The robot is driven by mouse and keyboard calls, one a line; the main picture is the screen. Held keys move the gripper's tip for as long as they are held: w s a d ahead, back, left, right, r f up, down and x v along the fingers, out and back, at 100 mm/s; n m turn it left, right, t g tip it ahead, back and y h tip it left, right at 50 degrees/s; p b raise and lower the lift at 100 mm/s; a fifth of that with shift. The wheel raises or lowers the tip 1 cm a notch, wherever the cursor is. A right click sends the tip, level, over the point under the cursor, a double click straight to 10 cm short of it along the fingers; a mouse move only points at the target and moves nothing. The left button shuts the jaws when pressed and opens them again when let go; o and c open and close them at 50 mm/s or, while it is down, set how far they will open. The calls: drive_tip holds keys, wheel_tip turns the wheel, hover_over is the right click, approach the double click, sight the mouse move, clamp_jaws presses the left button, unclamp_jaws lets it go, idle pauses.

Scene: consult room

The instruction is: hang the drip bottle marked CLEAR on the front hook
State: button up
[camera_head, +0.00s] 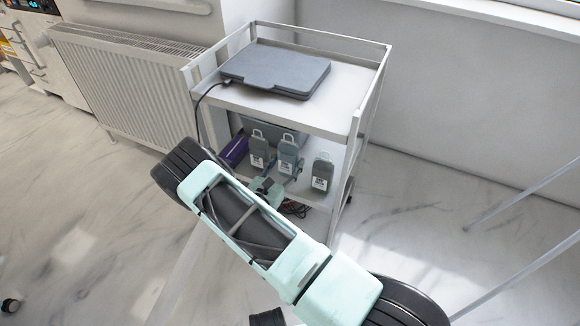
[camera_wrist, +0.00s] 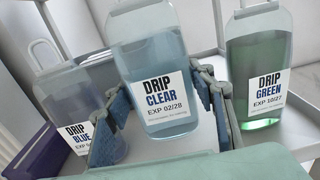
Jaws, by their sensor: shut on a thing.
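The drip bottle marked CLEAR (camera_wrist: 152,75) is pale blue with a white label and stands nearly upright in the middle of the wrist view. In the head view, this bottle (camera_head: 288,151) is the middle one of three at the trolley's lower shelf. My gripper (camera_head: 282,172) reaches in under the trolley's top. Its fingers (camera_wrist: 163,98) are shut on the CLEAR bottle's sides in the wrist view. I cannot tell whether the bottle's base touches the shelf. The front hook is not recognisable in either view.
The BLUE bottle (camera_wrist: 75,95) is close on the left, the GREEN bottle (camera_wrist: 260,70) close on the right. A purple box (camera_head: 235,151) lies left of them. The trolley's top (camera_head: 345,92) carries a closed grey laptop (camera_head: 277,70). Thin pale bars (camera_head: 525,189) cross the right side. A radiator (camera_head: 125,85) stands left.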

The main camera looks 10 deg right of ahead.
sight(285, 173)
drive_tip(key=shift+w+d+f+b, duration=0.25)
drive_tip(key=shift+f+b, duration=0.1)
drive_tip(key=shift+f, duration=0.3)
drive_tip(key=shift+w+d+f+b, duration=0.25)
drive_tip(key=shift+f+b, duration=0.1)
drive_tip(key=shift+f, duration=0.5)
drive_tip(key=shift+a, duration=0.1)
drive_tip(key=shift+f, duration=0.15)
drive_tip(key=o, duration=1.4)
drive_tip(key=shift+s+a, duration=0.25)
drive_tip(key=shift+s, duration=0.05)
drive_tip(key=v, duration=0.3)
drive_tip(key=p+v, duration=0.1)
drive_tip(key=v, duration=0.2)
drive_tip(key=p+v, duration=0.1)
drive_tip(key=v, duration=0.3)
drive_tip(key=shift+s+d+r, duration=0.3)
drive_tip(key=shift+r, duration=0.1)
